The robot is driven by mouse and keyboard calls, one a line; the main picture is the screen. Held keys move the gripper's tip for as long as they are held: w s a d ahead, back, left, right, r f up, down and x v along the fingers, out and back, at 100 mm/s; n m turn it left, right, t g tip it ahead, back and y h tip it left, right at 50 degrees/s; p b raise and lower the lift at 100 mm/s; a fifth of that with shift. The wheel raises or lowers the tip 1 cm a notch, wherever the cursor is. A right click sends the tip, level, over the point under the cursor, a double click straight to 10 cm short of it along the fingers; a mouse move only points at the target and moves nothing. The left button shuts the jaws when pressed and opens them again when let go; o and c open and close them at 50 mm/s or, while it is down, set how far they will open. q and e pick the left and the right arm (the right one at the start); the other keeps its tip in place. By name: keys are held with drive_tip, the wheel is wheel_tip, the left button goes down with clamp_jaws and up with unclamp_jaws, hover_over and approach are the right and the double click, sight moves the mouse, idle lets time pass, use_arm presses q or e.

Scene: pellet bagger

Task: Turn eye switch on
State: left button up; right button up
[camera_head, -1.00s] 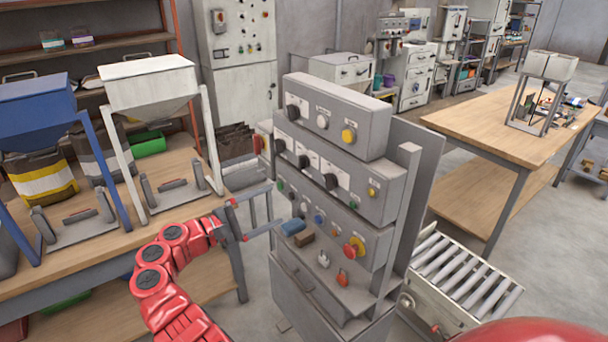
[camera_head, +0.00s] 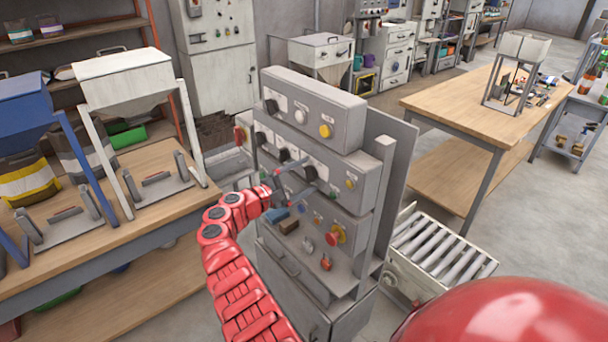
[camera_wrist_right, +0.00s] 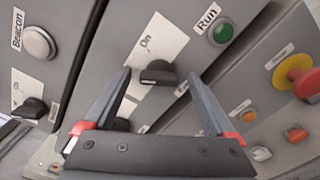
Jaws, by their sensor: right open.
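The grey control panel (camera_head: 318,140) stands in the middle of the head view, with several black rotary switches on it. My right gripper (camera_head: 309,175) is open in front of the middle tier. In the right wrist view, a black rotary switch (camera_wrist_right: 158,73) on a white plate marked "On" sits between the spread fingertips of that gripper (camera_wrist_right: 160,76). I see no finger clearly touching it. Its name label cannot be read, so I cannot tell that it is the eye switch. A second black knob (camera_wrist_right: 122,124) is partly hidden behind the gripper. My left gripper is not in view.
In the right wrist view, a green Run button (camera_wrist_right: 223,32), a Beacon button (camera_wrist_right: 39,42) and a red mushroom button (camera_wrist_right: 306,82) lie nearby. A roller conveyor (camera_head: 440,250) stands right of the panel, and a wooden bench (camera_head: 110,225) with hoppers stands left.

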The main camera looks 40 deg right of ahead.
drive_tip(key=shift+c, duration=0.3)
drive_tip(key=c, duration=1.3)
drive_tip(key=shift+f+m+b, duration=0.2)
drive_tip(key=shift+m+b, duration=5.9)
drive_tip(key=shift+b, duration=3.8)
drive_tip(key=o, duration=1.4)
drive_tip(key=shift+r, duration=0.1)
drive_tip(key=shift+c, duration=0.2)
